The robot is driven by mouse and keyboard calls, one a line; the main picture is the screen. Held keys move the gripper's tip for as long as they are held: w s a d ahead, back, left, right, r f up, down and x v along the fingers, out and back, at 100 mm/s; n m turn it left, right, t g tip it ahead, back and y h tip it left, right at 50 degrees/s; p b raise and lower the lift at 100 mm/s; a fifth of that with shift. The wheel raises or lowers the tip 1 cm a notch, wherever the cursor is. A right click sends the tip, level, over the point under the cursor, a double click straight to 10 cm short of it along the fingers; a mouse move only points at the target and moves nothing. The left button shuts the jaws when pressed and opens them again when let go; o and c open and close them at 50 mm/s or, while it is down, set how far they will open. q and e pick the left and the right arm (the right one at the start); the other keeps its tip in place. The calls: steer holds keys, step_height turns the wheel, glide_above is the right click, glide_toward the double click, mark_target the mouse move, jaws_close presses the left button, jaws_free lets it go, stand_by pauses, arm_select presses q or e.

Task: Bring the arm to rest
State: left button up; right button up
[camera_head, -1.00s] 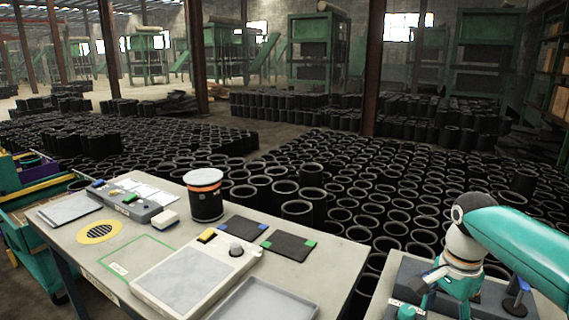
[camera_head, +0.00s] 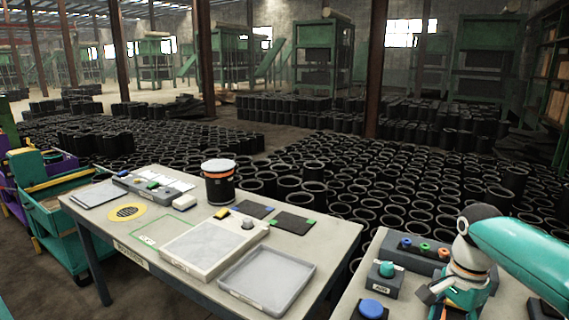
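My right arm (camera_head: 520,252), teal with a white and black wrist, reaches in from the right edge. Its gripper (camera_head: 440,294) hangs over the right-hand table (camera_head: 345,300), partly hidden by the wrist and close to the lower edge of the view. I cannot tell whether its fingers are open or shut, and I see nothing clearly held in it.
The right-hand table bears a teal-knobbed box (camera_head: 385,280), a blue button (camera_head: 371,309) and a rack with coloured rings (camera_head: 424,247). The left table (camera_head: 345,238) holds a black canister (camera_head: 219,184) and an empty grey tray (camera_head: 268,310). Black sleeves crowd the floor behind.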

steer(key=s+a+f+n+g+y, duration=0.15)
steer(key=s+a+f, duration=0.35)
steer(key=f, duration=0.7)
steer(key=s+a+f+n+g, duration=0.2)
steer(key=s+a+f+g, duration=0.15)
steer(key=f, duration=0.85)
steer(key=s+a+f+n+t+y, duration=0.25)
steer(key=s+a+f+n, duration=0.25)
steer(key=s+a+f, duration=0.85)
steer(key=w+n+t, duration=0.1)
steer(key=w+d+n+t, duration=0.2)
steer(key=shift+d+r+n+t, duration=0.25)
steer(key=shift+r+n, duration=0.05)
steer(key=shift+n, duration=0.05)
